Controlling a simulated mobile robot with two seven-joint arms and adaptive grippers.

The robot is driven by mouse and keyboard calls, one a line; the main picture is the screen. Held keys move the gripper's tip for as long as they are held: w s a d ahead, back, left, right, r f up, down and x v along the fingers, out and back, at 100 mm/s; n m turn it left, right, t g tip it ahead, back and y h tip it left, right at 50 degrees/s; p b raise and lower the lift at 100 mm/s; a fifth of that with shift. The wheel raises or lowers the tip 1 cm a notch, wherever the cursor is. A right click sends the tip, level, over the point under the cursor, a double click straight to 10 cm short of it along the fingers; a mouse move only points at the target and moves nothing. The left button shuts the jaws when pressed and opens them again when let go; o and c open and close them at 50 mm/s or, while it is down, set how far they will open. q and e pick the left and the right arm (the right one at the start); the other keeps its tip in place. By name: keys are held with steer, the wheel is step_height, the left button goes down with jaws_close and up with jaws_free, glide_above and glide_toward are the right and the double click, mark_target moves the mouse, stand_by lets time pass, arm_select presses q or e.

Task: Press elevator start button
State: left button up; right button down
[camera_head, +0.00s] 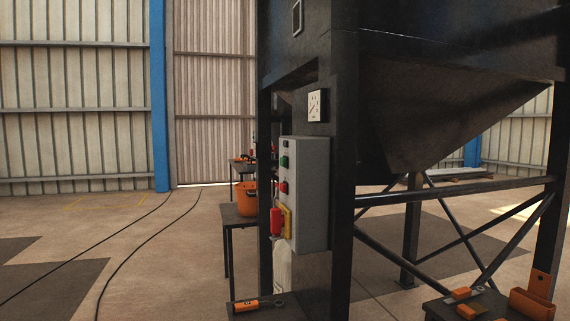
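A grey control box (312,195) is mounted on the dark frame post of the machine, its narrow button side turned to the left. On that side a green button (284,161) sits above a red button (284,187). A larger red part (276,222) sits lower down beside a yellow plate (286,221). No label is readable, so I cannot tell which button is the elevator start. Neither of my grippers is in view.
A dark hopper (430,105) on legs and braces fills the right. A square gauge (317,105) is above the box. An orange bucket (246,200) stands on a small table behind. Tools lie on low surfaces in front. The left floor is open, with cables (140,246).

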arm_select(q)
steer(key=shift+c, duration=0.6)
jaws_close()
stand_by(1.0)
